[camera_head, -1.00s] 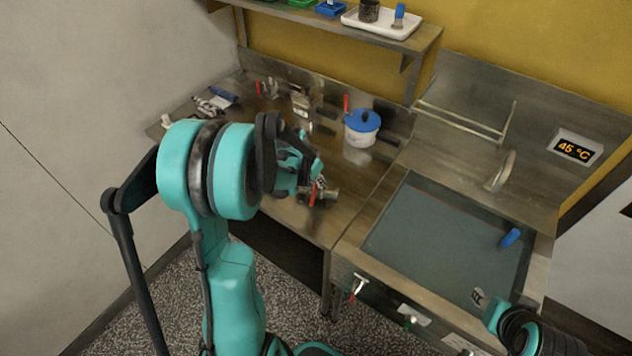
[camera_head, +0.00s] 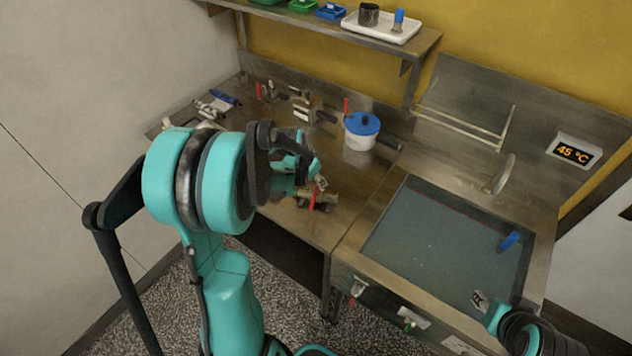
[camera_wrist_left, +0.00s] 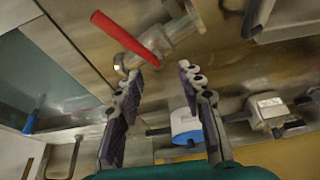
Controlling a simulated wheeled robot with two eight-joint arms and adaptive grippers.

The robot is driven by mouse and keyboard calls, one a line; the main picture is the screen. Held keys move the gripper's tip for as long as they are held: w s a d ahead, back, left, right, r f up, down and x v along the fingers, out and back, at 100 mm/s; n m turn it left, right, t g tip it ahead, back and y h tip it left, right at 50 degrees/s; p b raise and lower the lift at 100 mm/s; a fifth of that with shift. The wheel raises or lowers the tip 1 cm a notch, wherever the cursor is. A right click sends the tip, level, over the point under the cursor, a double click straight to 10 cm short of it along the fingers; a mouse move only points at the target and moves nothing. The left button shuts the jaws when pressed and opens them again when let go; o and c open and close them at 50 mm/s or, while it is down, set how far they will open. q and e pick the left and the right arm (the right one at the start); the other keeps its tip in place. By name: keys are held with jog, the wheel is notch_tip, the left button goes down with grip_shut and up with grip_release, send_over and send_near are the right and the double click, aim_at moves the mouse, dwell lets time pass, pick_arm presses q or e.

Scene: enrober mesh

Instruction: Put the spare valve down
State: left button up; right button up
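The spare valve (camera_head: 326,199), a brass-coloured body with a red lever, lies on the steel counter near its front edge. In the left wrist view the valve (camera_wrist_left: 183,28) lies just past my fingertips, with its red lever slanting across the top. My left gripper (camera_head: 318,181) is right by the valve. In the left wrist view its two fingers (camera_wrist_left: 163,72) are spread apart with nothing between them. My right gripper (camera_head: 479,299) is over the near right part of the tank; its finger opening is too small to tell.
A white pot with a blue lid (camera_head: 361,126) stands behind the valve. Several tools and fittings (camera_head: 300,108) lie along the back of the counter. The tank (camera_head: 440,240) is to the right, with a blue object (camera_head: 510,239) at its right side. A shelf (camera_head: 410,44) hangs above.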

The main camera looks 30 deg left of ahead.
pick_arm(q)
jog(key=p+v, duration=0.2)
jog(key=v, duration=0.7)
jog(key=s+d+r+n+t, duration=0.1)
jog(key=s+d+r, duration=0.5)
jog(key=s+d, duration=0.8)
jog(key=shift+s+d+t+y, duration=0.25)
jog(key=shift+d+t+y, duration=0.05)
jog(key=shift+d+t, duration=0.7)
jog(key=shift+f, duration=0.15)
notch_tip(320, 180, down, 10)
jog(key=b, duration=0.9)
jog(key=shift+r+b, duration=0.25)
jog(key=shift+b, duration=0.05)
